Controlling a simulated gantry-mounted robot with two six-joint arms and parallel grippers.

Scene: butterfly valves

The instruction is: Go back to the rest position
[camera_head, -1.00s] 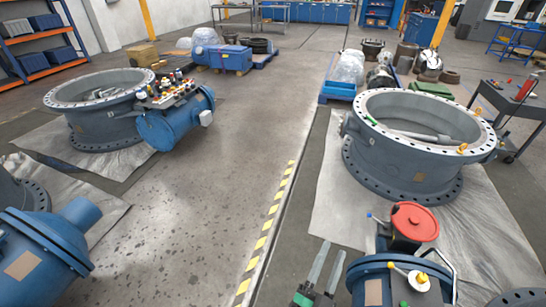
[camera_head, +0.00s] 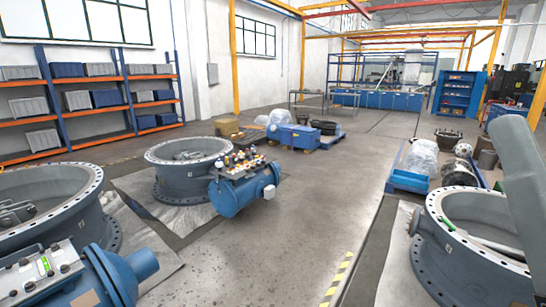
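Neither of my grippers shows in the head view. A grey butterfly valve body (camera_head: 158,179) lies flat on a sheet left of centre, with a blue actuator (camera_head: 236,197) at its right side. A second grey valve body (camera_head: 88,209) is cut off at the left edge. Another blue actuator (camera_head: 120,272) is beside it at the lower left. A third valve body (camera_head: 440,235) stands at the right, partly hidden by a grey, arm-like shape at the right edge.
A long concrete aisle (camera_head: 300,190) is clear in the middle, with a yellow-black floor stripe (camera_head: 338,278). Orange and blue shelves (camera_head: 90,134) stand at the left wall. A blue pallet (camera_head: 408,181) with wrapped parts stands at the right. Blue cabinets (camera_head: 375,100) are at the back.

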